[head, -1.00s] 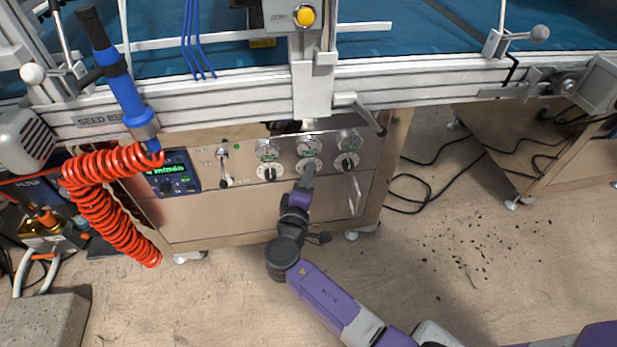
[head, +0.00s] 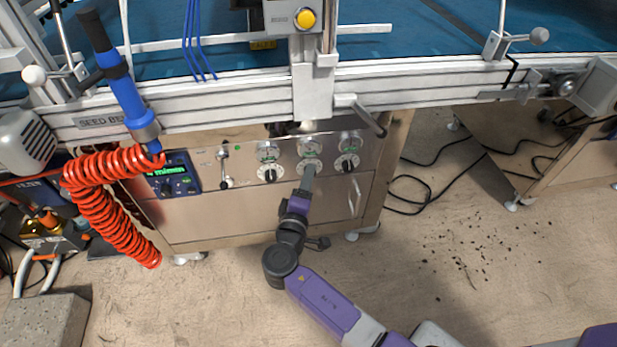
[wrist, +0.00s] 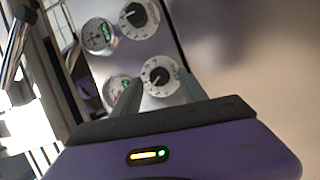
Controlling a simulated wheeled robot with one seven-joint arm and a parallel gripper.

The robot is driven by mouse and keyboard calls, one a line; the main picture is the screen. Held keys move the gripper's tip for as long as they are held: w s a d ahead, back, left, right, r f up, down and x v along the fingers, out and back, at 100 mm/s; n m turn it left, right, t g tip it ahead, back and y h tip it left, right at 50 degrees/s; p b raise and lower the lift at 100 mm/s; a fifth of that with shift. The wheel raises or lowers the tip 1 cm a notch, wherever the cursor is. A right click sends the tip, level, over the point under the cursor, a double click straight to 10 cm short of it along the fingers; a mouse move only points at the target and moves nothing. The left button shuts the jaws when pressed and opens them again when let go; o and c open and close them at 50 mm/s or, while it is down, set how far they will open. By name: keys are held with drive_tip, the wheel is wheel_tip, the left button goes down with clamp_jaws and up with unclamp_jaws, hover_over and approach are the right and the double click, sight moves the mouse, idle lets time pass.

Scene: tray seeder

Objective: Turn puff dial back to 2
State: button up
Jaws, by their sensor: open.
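The steel front panel carries a row of three white dials with black knobs, each below a round gauge. In the head view they are the left dial (head: 270,173), the middle dial (head: 310,163) and the right dial (head: 347,164). My gripper (head: 309,172) is at the middle dial and hides part of it. In the wrist view my gripper (wrist: 160,80) is open, its fingers on either side of one dial (wrist: 160,72). I cannot tell if they touch it. Another dial (wrist: 139,14) shows above it. The dial labels are too small to read, so I cannot tell which is puff.
A small lever (head: 224,168) and a blue display unit (head: 173,175) sit left of the dials. A panel handle (head: 355,196) is at lower right. A red coiled hose (head: 105,205) hangs at left.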

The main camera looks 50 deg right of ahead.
drive_tip(key=p+v, duration=0.1)
drive_tip(key=v, duration=0.5)
drive_tip(key=shift+s+a, duration=0.15)
drive_tip(key=shift+a, duration=0.1)
